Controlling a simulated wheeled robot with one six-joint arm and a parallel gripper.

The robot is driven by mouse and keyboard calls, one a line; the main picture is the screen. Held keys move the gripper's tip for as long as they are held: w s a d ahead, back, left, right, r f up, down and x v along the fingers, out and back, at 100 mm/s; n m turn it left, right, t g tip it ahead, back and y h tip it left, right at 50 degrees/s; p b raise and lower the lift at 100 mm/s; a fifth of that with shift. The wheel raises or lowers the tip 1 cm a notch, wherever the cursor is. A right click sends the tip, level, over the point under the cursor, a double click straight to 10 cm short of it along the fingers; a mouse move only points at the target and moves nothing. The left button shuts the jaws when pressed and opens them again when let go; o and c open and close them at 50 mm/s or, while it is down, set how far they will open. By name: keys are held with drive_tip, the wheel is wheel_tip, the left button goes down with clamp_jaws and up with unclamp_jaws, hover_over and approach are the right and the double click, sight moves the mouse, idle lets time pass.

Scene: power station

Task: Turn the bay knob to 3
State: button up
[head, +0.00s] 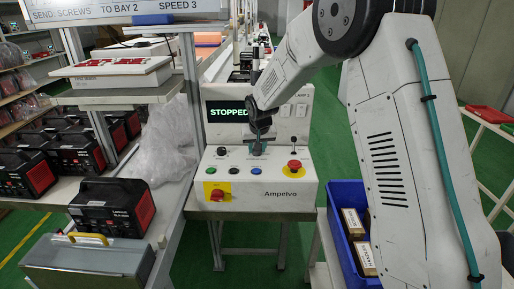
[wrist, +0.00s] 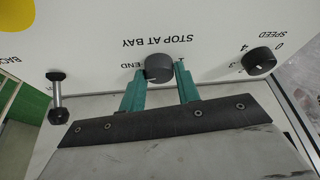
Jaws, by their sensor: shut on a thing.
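The bay knob (wrist: 159,67) is a round dark knob on the white panel, under the upside-down label "STOP AT BAY" in the wrist view. "END" shows to its left and part of a mark to its right; its other marks are hidden and its setting is not clear. My gripper (wrist: 160,76) has its two teal fingers on either side of the knob, shut on it. In the head view my gripper (head: 258,147) reaches down onto the console (head: 260,190), hiding the knob. The screen (head: 228,111) reads "STOPPED".
The speed knob (wrist: 259,61) is beside the bay knob. A black-capped lever (wrist: 58,95) stands out at left in the wrist view. A red emergency button (head: 294,165) and a red switch (head: 217,195) are on the console. A sign (head: 125,11) reads "SEND: SCREWS TO BAY 2 SPEED 3".

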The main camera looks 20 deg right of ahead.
sight(266, 157)
drive_tip(key=n+y, duration=0.1)
drive_tip(key=n, duration=0.1)
drive_tip(key=n+y, duration=0.1)
drive_tip(key=n, duration=0.2)
drive_tip(key=shift+d, duration=0.2)
drive_tip(key=shift+n+g+y, duration=0.6)
drive_tip(key=shift+n+y, duration=0.2)
drive_tip(key=shift+n, duration=1.5)
drive_tip(key=o, duration=1)
drive_tip(key=shift+c, duration=0.2)
drive_tip(key=shift+r, duration=0.1)
drive_tip(key=v, duration=0.7)
drive_tip(key=shift+d+r, duration=0.15)
drive_tip(key=shift+r, duration=0.1)
